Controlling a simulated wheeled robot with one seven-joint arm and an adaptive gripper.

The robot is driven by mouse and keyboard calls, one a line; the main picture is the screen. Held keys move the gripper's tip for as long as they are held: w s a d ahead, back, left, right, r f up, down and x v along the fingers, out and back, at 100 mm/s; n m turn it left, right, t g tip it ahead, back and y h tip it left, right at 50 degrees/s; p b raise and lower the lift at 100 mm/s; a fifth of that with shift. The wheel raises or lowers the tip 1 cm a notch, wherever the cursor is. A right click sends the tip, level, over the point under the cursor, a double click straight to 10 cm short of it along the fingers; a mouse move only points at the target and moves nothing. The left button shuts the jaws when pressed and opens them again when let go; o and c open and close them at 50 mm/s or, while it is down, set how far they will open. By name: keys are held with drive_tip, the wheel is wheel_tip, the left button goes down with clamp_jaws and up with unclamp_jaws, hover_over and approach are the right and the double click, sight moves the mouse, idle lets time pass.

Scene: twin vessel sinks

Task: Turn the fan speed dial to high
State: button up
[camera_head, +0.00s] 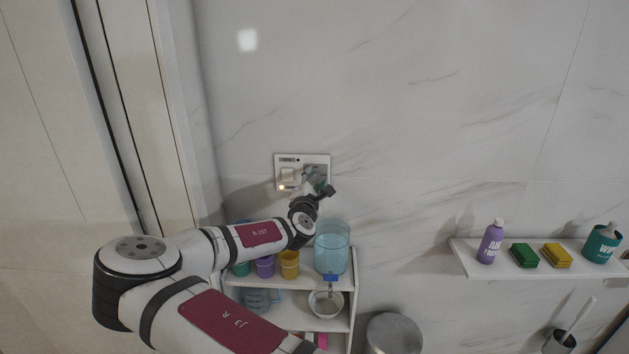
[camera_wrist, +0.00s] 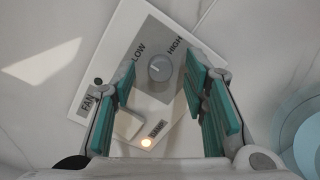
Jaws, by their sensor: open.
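The wall control panel (camera_head: 284,160) is a white plate on the marble wall. In the wrist view the panel (camera_wrist: 128,30) looks tilted, with a FAN label, a rocker switch (camera_wrist: 128,124) and a lit lamp (camera_wrist: 147,143). The round grey fan dial (camera_wrist: 160,68) sits between the words LOW and HIGH; its pointer setting is too small to read surely. My gripper (camera_head: 318,181) is at the panel's right part and hides the dial in the head view. In the wrist view my gripper (camera_wrist: 160,78) is open, with one teal-padded finger on each side of the dial; contact is unclear.
A small white shelf (camera_head: 352,285) below the arm holds coloured cups (camera_head: 289,264) and a blue water dispenser (camera_head: 332,246). A wall ledge (camera_head: 470,263) with bottles and sponges is at the right. The wall between is bare.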

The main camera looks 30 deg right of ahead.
drive_tip(key=shift+w+d, duration=0.2)
clamp_jaws()
